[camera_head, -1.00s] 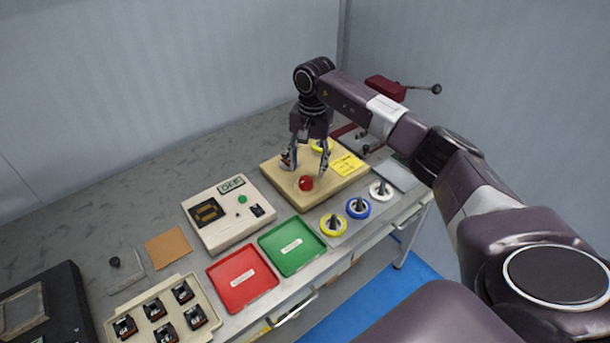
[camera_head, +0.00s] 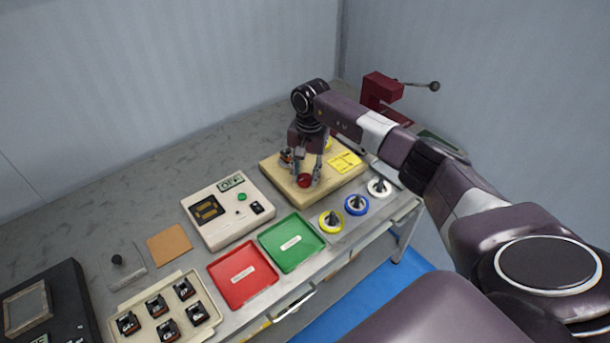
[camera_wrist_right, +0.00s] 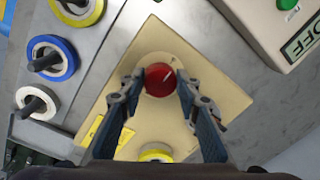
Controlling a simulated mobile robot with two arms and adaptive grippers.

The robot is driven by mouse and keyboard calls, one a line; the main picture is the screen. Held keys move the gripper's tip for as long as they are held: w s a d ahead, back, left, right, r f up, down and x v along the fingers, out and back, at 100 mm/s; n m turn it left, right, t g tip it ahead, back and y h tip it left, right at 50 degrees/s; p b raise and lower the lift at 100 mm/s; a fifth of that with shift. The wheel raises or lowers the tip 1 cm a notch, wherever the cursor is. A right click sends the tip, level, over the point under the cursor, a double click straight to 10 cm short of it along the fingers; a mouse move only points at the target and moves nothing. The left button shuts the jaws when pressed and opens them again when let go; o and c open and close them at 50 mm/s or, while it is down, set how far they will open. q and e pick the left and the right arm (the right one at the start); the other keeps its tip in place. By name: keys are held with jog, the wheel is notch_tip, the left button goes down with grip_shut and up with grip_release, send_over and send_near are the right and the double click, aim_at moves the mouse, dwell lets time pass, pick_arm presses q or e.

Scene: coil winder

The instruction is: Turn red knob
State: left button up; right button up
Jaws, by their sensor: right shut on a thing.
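The red knob (camera_head: 304,181) sits on a beige wooden board (camera_head: 280,187) near the back right of the bench. My right gripper (camera_head: 306,178) points down over the board with its fingers on both sides of the knob. In the right wrist view, the red knob (camera_wrist_right: 159,80) lies between the two fingertips (camera_wrist_right: 160,84), and the gripper is shut on it. A short white line shows on the knob's top. My left gripper is not in view.
A yellow label (camera_head: 345,161) and a yellow part (camera_wrist_right: 155,154) are also on the board. Yellow (camera_head: 331,222), blue (camera_head: 356,205) and white (camera_head: 379,187) spools stand in front. A control box (camera_head: 226,236) reading OFF, green (camera_head: 292,243) and red (camera_head: 243,276) trays lie left. A red vise-like device (camera_head: 380,92) stands behind.

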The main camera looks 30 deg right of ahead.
jog(key=shift+c, duration=0.9)
